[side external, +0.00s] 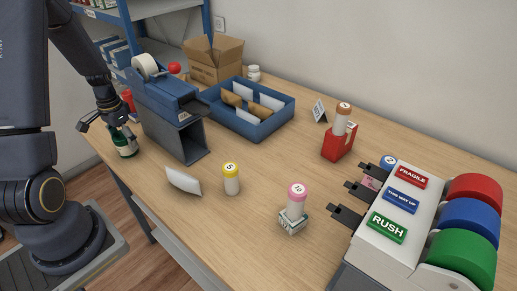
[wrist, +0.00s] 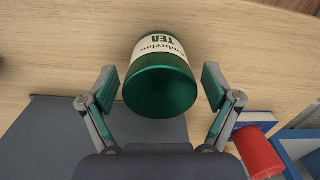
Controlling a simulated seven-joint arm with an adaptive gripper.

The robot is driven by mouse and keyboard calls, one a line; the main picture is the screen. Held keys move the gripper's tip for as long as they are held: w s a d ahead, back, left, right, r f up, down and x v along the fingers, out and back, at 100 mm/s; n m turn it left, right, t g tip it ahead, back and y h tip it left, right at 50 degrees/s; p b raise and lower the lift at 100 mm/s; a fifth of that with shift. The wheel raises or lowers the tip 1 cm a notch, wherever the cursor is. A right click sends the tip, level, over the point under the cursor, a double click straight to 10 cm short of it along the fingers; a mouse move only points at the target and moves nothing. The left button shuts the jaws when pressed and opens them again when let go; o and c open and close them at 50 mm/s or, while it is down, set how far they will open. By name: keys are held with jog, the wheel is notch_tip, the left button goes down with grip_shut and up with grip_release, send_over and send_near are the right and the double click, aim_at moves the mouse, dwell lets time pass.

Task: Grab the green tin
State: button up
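The green tin (wrist: 160,84) has a cream label reading TEA. In the wrist view it sits between the two spread fingers of my gripper (wrist: 160,90), with a visible space on each side. In the side external view the green tin (side external: 125,149) stands on the counter at the left, near the table edge. My gripper (side external: 108,130) is at the tin, partly covering its top. The gripper is open and not closed on the tin.
A blue-grey tape dispenser stand (side external: 172,118) stands just right of the tin. A red cylinder (wrist: 260,152) is close to the right finger. A blue tray (side external: 240,120), a cardboard box (side external: 212,62) and a label machine (side external: 395,215) lie farther off.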

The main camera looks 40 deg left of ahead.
jog(key=c, duration=1.2)
jog(key=shift+o, duration=0.2)
